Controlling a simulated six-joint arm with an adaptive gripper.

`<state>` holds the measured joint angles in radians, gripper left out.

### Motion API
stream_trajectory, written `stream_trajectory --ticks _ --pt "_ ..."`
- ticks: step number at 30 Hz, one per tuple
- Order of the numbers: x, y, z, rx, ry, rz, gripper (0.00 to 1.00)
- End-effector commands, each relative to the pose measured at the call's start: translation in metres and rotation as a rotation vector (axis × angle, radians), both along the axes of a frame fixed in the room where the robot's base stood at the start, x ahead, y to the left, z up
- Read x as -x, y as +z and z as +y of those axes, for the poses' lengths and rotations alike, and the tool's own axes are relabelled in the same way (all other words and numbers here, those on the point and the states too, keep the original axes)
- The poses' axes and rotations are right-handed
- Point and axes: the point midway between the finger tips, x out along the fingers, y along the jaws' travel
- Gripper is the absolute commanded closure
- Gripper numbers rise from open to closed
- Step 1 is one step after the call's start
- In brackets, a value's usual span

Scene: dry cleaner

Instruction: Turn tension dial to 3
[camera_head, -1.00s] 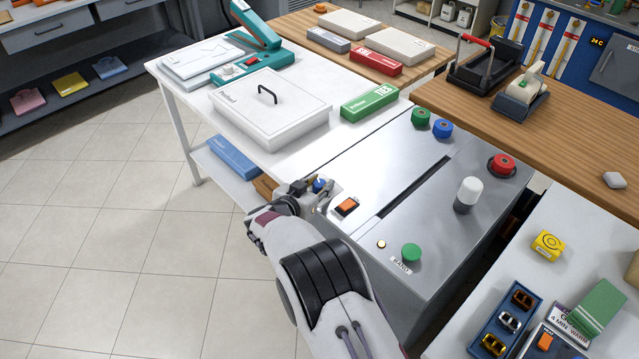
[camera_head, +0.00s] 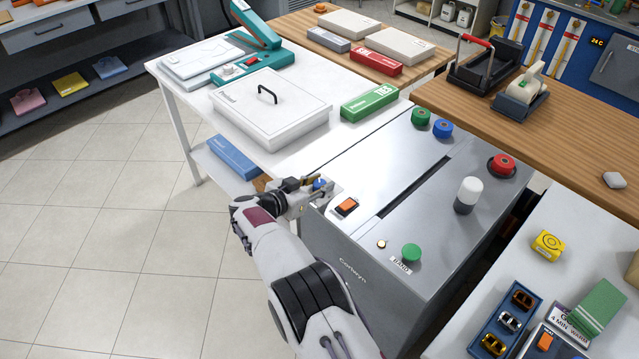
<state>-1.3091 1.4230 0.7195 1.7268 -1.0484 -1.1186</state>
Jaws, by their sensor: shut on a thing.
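The tension dial is a small blue knob (camera_head: 319,184) at the near left corner of the grey machine's top (camera_head: 375,208). My gripper (camera_head: 318,186) is at that corner, shut on the blue knob. The fingers cover most of the knob, so its pointer and any numbers around it are hidden. I cannot tell which number it is set to.
Beside the knob is an orange rocker switch (camera_head: 346,206). A green button (camera_head: 411,253), a brass button (camera_head: 381,244), a white-topped post (camera_head: 467,194) and a red button (camera_head: 502,165) stand on the machine. A white lidded box (camera_head: 270,103) sits on the white table behind.

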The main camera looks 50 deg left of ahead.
Motion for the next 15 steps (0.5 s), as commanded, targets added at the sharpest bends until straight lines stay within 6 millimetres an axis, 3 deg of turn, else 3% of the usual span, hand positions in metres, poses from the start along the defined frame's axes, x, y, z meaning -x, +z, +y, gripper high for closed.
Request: stream_trajectory --ticks 15 --pt "-0.0022 0.0022 0.0000 -0.002 -0.037 -0.003 0.95"
